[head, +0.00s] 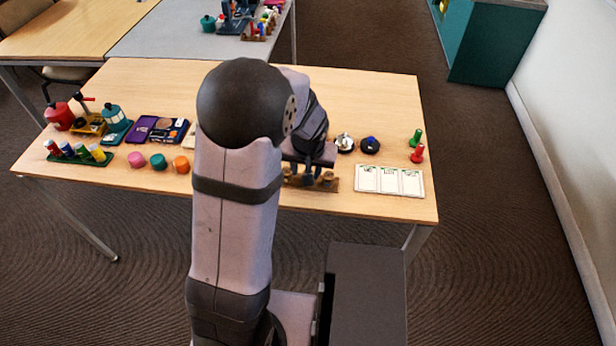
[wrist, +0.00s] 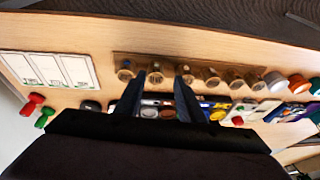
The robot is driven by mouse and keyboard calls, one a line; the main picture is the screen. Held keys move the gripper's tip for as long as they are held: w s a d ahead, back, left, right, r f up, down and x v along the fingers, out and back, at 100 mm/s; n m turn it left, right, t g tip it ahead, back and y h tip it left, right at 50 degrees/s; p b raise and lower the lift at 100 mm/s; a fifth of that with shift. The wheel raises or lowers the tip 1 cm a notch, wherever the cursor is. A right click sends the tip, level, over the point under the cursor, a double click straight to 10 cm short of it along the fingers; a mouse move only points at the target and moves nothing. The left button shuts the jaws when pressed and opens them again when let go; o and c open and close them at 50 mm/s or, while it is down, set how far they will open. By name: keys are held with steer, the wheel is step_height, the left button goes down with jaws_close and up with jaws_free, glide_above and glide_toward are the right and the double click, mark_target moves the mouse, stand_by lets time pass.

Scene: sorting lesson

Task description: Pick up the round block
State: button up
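A long wooden block (wrist: 200,62) with a row of several knobbed wooden cylinders lies under my gripper (wrist: 158,74). Round knobbed cylinders (wrist: 155,76) stand in it, one of them between my fingers in the wrist view. The two dark fingers are apart with a gap around that knob; contact cannot be told. In the head view my gripper (head: 313,177) is over the wooden block (head: 331,186), which my arm partly hides. Pink (head: 136,160), green (head: 158,161) and orange (head: 181,165) round pieces stand left of my arm. Which one is the round block is not clear.
White cards (head: 389,180) lie at the right front, with red (head: 417,154) and green (head: 416,138) pegs behind. Two dark round items (head: 370,145) stand beyond the block. Coloured cylinders in a green rack (head: 80,154) are at the left. The table's back right is clear.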

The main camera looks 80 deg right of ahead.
steer(key=shift+d+f+n+h, duration=0.15)
steer(key=shift+d+f+n, duration=0.2)
steer(key=shift+d+f, duration=0.55)
steer(key=shift+d+f+n+h, duration=0.1)
steer(key=shift+d+f+n, duration=0.3)
steer(key=shift+f, duration=0.8)
steer(key=shift+d+f+n+h, duration=0.15)
steer(key=shift+d+f+n, duration=0.1)
steer(key=shift+d+f, duration=0.65)
steer(key=shift+a+f, duration=0.15)
steer(key=c, duration=0.8)
